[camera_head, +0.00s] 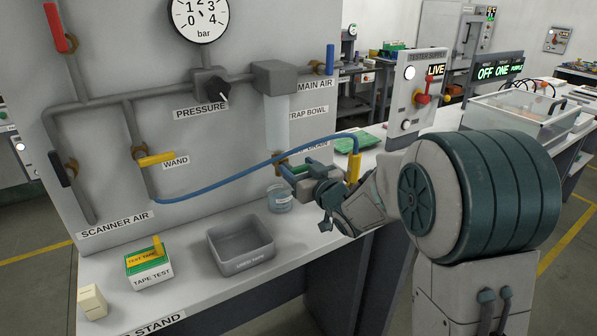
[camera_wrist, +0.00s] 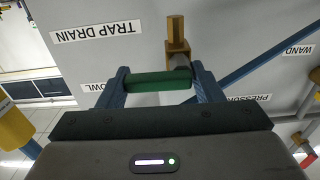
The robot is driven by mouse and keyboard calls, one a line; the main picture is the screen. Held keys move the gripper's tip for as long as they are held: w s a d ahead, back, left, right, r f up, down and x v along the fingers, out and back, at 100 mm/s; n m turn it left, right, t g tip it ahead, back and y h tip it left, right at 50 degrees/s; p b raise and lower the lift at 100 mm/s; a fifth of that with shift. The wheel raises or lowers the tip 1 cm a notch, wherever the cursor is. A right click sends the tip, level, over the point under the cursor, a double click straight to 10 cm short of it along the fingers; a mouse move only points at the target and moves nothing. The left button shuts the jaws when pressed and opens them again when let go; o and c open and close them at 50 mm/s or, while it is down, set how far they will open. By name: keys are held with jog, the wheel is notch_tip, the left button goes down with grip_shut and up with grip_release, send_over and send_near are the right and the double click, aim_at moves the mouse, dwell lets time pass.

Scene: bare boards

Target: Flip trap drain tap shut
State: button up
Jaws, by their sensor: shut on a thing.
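The trap drain tap has a brass body (camera_wrist: 178,45) and a green handle (camera_wrist: 158,82). The tap body (camera_head: 281,160) sits below the clear trap bowl (camera_head: 277,122) on the grey panel. In the wrist view, which is upside down, the green handle lies level, across the line of the brass body. My gripper (camera_wrist: 160,88) is shut on the handle, one blue finger at each end. In the head view my gripper (camera_head: 300,173) is at the tap, and its fingers hide much of the handle. The TRAP DRAIN label (camera_wrist: 94,32) shows in the wrist view.
A glass jar (camera_head: 280,198) stands on the bench below the tap. A blue hose (camera_head: 225,182) runs past the tap to a yellow wand piece (camera_head: 354,168). A grey tray (camera_head: 240,254) and a tape test box (camera_head: 148,268) stand on the bench at left.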

jog(key=shift+d, duration=0.1)
jog(key=o, duration=0.9)
jog(key=v, duration=1.4)
jog(key=shift+b, duration=0.35)
